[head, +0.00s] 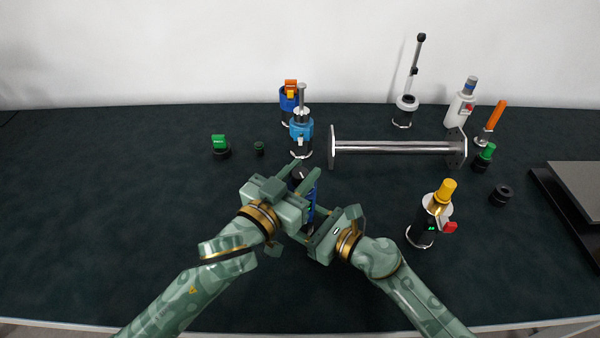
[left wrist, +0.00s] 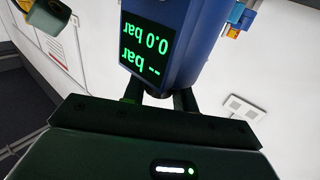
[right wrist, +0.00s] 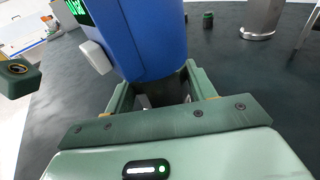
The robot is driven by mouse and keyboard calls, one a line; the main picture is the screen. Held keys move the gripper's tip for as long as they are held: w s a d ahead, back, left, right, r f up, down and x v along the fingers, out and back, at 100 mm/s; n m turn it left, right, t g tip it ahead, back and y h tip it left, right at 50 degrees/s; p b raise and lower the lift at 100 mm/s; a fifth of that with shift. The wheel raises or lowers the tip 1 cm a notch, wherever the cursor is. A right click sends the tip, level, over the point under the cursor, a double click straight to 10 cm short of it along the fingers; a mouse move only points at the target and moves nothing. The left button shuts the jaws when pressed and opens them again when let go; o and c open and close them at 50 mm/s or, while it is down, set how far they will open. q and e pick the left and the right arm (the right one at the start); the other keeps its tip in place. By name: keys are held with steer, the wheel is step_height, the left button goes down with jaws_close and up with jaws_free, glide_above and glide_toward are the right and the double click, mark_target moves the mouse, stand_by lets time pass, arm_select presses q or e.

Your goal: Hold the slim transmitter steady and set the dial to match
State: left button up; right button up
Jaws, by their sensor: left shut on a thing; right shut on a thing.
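The slim transmitter (head: 311,203) has a blue body and stands about upright between my grippers in the head view, partly hidden by them. A dark dial with a white mark (head: 298,173) shows at its top. My left gripper (head: 296,184) is shut at the top end, by the dial. My right gripper (head: 311,228) is shut on the narrow dark lower part (right wrist: 165,92), below the blue body. A white side piece (right wrist: 96,57) shows in the right wrist view.
A light-blue transmitter (head: 301,132) stands just behind. A silver bar on end plates (head: 395,148) lies behind to the right. A yellow-topped white transmitter (head: 437,208) stands right of my right gripper. A dark tray (head: 560,205) is at far right.

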arm_select(q)
steer(key=shift+r+n+t+y, duration=0.1)
steer(key=shift+n+t+y, duration=0.6)
steer(key=shift+n+y, duration=0.45)
steer(key=shift+w+a+y, duration=0.1)
steer(key=shift+a+y, duration=0.05)
steer(key=shift+y, duration=0.2)
steer(key=o, duration=1)
steer(key=shift+c, duration=0.2)
steer(key=v, duration=1.2)
